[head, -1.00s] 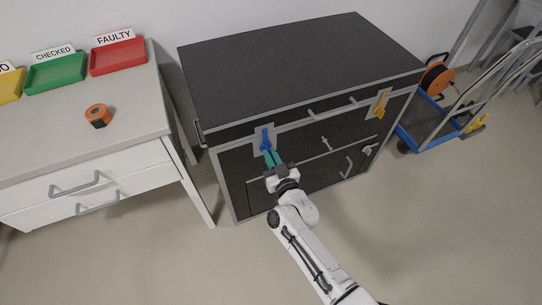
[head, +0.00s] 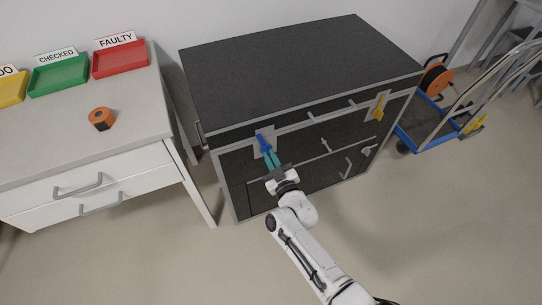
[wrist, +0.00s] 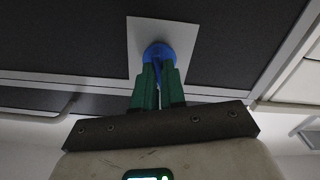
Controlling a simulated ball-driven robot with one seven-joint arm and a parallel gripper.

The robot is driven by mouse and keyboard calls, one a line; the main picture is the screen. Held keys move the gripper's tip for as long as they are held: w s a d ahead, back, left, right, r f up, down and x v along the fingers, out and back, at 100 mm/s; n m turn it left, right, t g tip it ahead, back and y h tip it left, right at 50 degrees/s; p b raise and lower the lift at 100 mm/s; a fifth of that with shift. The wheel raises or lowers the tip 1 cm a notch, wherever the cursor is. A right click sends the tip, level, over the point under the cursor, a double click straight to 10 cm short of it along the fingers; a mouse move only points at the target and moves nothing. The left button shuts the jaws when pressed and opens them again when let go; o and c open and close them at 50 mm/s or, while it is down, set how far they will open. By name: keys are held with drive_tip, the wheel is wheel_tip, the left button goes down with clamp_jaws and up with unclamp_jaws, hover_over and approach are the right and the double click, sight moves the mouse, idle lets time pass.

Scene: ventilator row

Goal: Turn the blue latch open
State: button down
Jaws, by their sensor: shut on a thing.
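The blue latch (head: 263,142) sits on a pale plate at the upper left of the dark cabinet's front. In the head view its handle slants from upper left to lower right. My gripper (head: 270,156) reaches it from below with its green fingers. In the wrist view the latch's round blue hub (wrist: 159,49) shows on the pale plate, and my gripper (wrist: 158,82) has its fingers shut on the handle, one on each side. Most of the handle is hidden between the fingers.
A yellow latch (head: 380,107) is on the cabinet (head: 300,75) front at right. A white drawer bench (head: 130,140) stands at left with trays and an orange tape roll (head: 101,118). A blue trolley (head: 425,125) stands at right. The floor in front is clear.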

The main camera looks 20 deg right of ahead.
drive_tip(key=n+p, duration=0.1)
drive_tip(key=n, duration=0.2)
drive_tip(key=shift+a+n, duration=0.1)
drive_tip(key=shift+n, duration=0.3)
drive_tip(key=shift+a+f+n+p, duration=0.15)
drive_tip(key=shift+n+p, duration=0.2)
drive_tip(key=shift+n, duration=2.35)
drive_tip(key=shift+d+f+n+p, duration=0.1)
drive_tip(key=shift+n+p, duration=0.2)
drive_tip(key=shift+n, duration=2.4)
drive_tip(key=c, duration=1.2)
unclamp_jaws()
drive_tip(key=s+p, duration=0.3)
drive_tip(key=s, duration=0.8)
drive_tip(key=shift+p, duration=0.4)
